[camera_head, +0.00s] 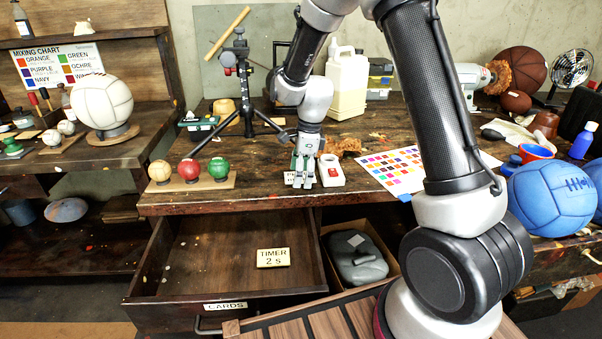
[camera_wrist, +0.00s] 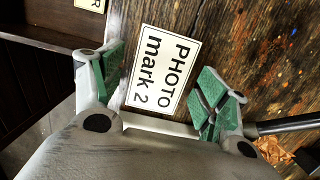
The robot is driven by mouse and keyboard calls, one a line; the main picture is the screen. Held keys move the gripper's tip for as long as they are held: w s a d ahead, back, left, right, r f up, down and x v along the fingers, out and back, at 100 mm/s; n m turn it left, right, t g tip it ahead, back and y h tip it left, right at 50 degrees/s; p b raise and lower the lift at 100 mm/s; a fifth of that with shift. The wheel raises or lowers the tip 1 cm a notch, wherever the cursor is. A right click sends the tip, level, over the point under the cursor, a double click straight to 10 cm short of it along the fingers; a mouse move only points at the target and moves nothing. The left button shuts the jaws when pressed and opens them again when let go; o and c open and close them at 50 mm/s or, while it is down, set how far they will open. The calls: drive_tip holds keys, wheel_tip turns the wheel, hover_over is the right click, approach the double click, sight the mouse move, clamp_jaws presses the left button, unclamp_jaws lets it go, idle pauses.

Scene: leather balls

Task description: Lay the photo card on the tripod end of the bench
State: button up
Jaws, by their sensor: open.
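The photo card (camera_wrist: 164,68) is a pale card with a dark border, reading "PHOTO mark 2". In the wrist view it lies on the bench wood between the spread green-padded fingers of my gripper (camera_wrist: 160,88). The fingers are open, one to each side of it. In the head view my gripper (camera_head: 303,180) points down at the front of the bench (camera_head: 265,196) and mostly hides the card. The black tripod (camera_head: 243,85) stands on the left end of the bench, behind and left of my gripper.
Orange, red and green balls (camera_head: 189,171) sit on a wooden strip left of my gripper. A white device with a red mark (camera_head: 331,171) is close on its right. An open drawer (camera_head: 195,255) below holds a timer card (camera_head: 273,257). A colour chart (camera_head: 394,170) lies further right.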

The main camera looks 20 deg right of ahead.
drive_tip(key=s+d+r+n+t, duration=0.1)
drive_tip(key=s+d+r+n, duration=0.15)
drive_tip(key=r, duration=0.65)
drive_tip(key=s+d+r+n, duration=0.2)
drive_tip(key=s+d+r, duration=0.1)
drive_tip(key=r, duration=0.6)
drive_tip(key=s+d+r+n+t, duration=0.1)
drive_tip(key=s+d+n, duration=0.2)
drive_tip(key=s+n, duration=0.2)
drive_tip(key=s+d+r+n+t+h, duration=0.1)
drive_tip(key=s+n, duration=0.4)
drive_tip(key=s, duration=0.5)
drive_tip(key=s+d+r+n+t, duration=0.1)
drive_tip(key=s+d+r+n, duration=0.2)
drive_tip(key=s, duration=0.5)
drive_tip(key=d+n, duration=0.1)
drive_tip(key=n, duration=0.1)
drive_tip(key=shift+s+d+n+h, duration=0.2)
drive_tip(key=shift+d+n+h, duration=0.1)
drive_tip(key=shift+n+h, duration=0.1)
